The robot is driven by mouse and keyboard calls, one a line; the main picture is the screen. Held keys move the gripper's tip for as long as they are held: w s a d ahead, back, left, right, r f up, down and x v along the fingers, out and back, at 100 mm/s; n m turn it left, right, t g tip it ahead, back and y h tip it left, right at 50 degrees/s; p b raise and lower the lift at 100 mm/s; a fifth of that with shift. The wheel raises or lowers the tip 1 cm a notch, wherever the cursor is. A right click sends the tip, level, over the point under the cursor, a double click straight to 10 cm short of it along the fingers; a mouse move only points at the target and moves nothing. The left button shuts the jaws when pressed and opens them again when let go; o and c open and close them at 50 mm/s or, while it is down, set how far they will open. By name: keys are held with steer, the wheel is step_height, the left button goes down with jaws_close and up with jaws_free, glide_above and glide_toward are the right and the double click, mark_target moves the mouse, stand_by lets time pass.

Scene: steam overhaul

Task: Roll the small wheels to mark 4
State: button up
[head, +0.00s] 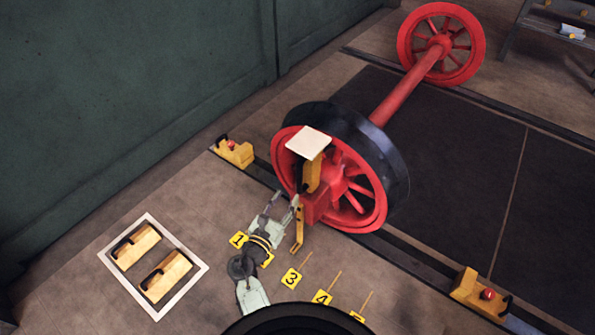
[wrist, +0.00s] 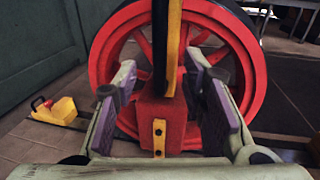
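The small wheels are a red spoked pair on a red axle (head: 408,85). The near wheel (head: 368,215) has a dark tyre and stands on the near rail; the far wheel (head: 478,45) is at the top. A red block (head: 315,208) sits on the near wheel's face, with a yellow pointer (head: 299,228) hanging down, its tip nearest mark 3. Mark 4 (head: 321,297) is a yellow floor plate right of mark 3 (head: 291,278). My gripper (head: 283,204) is open; in the wrist view (wrist: 168,110) its fingers flank the red block (wrist: 178,125) with gaps visible.
Yellow chocks with red knobs stand by the rail at left (head: 235,152) and right (head: 482,297). A yellow post with a white plate (head: 309,143) rises before the wheel. Two yellow blocks (head: 135,245) lie in a white-outlined square. Mark 1 (head: 239,239) is beside my wrist.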

mark_target(298, 179)
steer(key=x, duration=1)
steer(key=shift+c, duration=0.2)
jaws_close()
stand_by(0.5)
